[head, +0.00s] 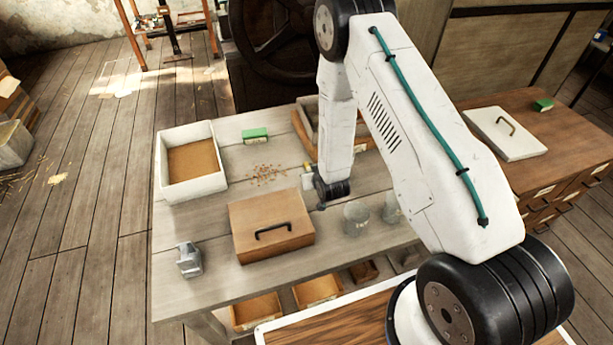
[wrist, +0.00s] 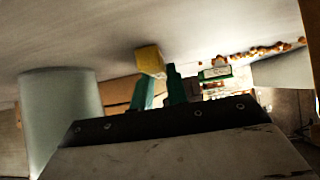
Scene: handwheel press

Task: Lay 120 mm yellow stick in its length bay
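The yellow stick (wrist: 149,59) shows in the wrist view as a short yellow block at the fingertips, against the grey table top. Its full length is not visible. My gripper (wrist: 161,77) has two green fingers with a narrow gap between them. The stick overlaps the left finger's tip, and the right fingertip is just beside it. I cannot tell whether the fingers grip it. In the head view a small yellow piece (head: 307,166) shows beside my wrist, low over the table. My arm hides part of that area. I cannot make out the length bays.
On the table (head: 222,278) are a white-walled tray (head: 190,130), a lidded wooden box (head: 271,226), a green block (head: 255,135), brown crumbs (head: 267,174), a glass jar (head: 356,218) and a grey metal object (head: 188,260). Another open box (head: 305,120) stands behind my arm.

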